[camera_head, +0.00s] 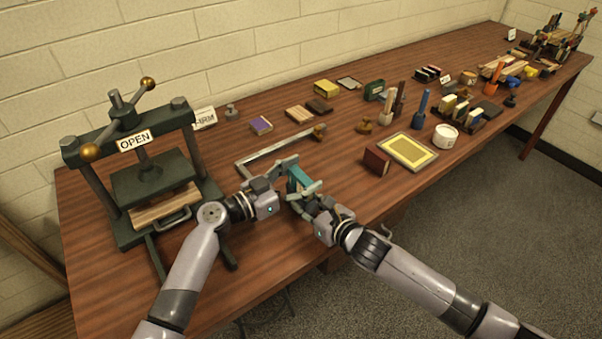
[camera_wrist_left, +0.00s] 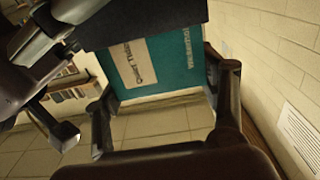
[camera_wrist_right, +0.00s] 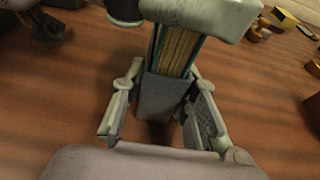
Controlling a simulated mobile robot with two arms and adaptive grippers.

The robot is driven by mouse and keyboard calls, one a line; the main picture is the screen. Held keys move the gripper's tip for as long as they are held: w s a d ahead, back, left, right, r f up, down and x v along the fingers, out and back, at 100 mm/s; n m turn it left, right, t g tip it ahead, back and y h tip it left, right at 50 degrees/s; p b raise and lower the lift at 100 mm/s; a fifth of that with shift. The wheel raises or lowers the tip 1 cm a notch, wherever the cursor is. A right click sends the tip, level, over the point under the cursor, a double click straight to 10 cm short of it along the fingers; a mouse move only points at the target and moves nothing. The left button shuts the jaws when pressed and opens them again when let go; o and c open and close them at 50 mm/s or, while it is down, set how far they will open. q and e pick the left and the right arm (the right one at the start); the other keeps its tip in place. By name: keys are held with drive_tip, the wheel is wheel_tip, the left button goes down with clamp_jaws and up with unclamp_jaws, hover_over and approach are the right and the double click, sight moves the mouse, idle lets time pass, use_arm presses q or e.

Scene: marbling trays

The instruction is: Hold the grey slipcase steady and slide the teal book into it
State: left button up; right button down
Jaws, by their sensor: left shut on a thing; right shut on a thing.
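The teal book (camera_head: 298,176) is upright between my two grippers at the front of the table. In the left wrist view its teal cover (camera_wrist_left: 160,70) shows a pale label, and my left gripper (camera_head: 285,172) is shut on it. The grey slipcase (camera_wrist_right: 163,97) is in my right gripper (camera_head: 311,194), which is shut on its sides. In the right wrist view the book's page edges (camera_wrist_right: 178,52) stand out of the slipcase's mouth. The slipcase also crosses the cover in the left wrist view (camera_wrist_left: 140,26). How deep the book sits inside is hidden.
A dark green press (camera_head: 150,180) stands at the left. A metal frame (camera_head: 285,150) lies just behind my grippers. The table's front edge is close.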

sight(301, 175)
use_arm(q)
drive_tip(key=shift+f, duration=0.85)
drive_tip(key=o, duration=1.4)
drive_tip(key=shift+s+f, duration=0.1)
wheel_tip(301, 175, up, 10)
drive_tip(key=shift+r, duration=0.2)
use_arm(e)
drive_tip(key=c, duration=1.2)
unclamp_jaws()
